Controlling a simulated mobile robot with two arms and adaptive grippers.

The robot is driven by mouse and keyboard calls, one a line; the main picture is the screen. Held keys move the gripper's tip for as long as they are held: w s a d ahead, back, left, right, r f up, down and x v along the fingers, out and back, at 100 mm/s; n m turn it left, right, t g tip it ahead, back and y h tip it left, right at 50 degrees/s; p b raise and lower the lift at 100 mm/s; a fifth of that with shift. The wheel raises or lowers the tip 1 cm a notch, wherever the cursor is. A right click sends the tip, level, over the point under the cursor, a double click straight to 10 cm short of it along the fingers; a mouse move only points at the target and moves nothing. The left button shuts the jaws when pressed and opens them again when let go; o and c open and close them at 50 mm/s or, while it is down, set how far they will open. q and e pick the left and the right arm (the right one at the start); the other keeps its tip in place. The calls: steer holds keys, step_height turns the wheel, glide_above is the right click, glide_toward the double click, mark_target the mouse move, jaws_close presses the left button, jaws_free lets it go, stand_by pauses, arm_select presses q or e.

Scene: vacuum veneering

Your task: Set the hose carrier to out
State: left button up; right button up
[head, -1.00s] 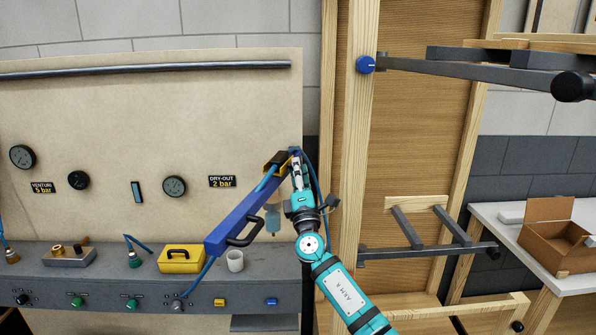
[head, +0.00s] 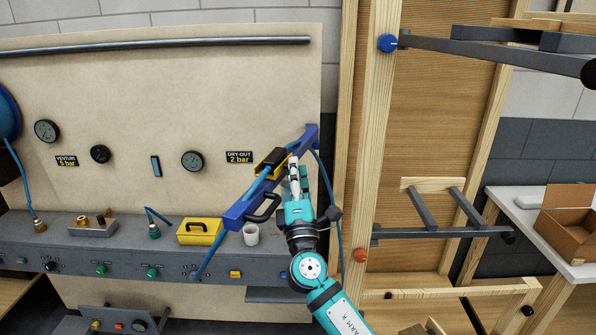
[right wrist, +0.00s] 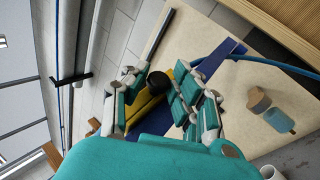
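The hose carrier (head: 269,163), a yellow and black slide, sits near mid-length on a slanted blue boom (head: 236,213). In the right wrist view the carrier (right wrist: 158,84) shows its black knob between my fingers. My right gripper (head: 293,171) is at the carrier's right side. In the wrist view the right gripper (right wrist: 158,92) has a finger on each side of the knob and looks closed on it; the exact contact is partly hidden. A black handle (head: 264,208) is on the boom's lower near part. My left gripper is not in view.
A blue hose (head: 329,181) runs down from the boom's far end. Below is a grey console (head: 120,237) with a yellow box (head: 199,231) and white cup (head: 250,235). A wooden frame (head: 376,130) stands close right of my arm.

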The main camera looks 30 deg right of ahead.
steer(key=o, duration=0.4)
steer(key=shift+w, duration=0.1)
steer(key=v, duration=1.2)
steer(key=shift+a, duration=0.15)
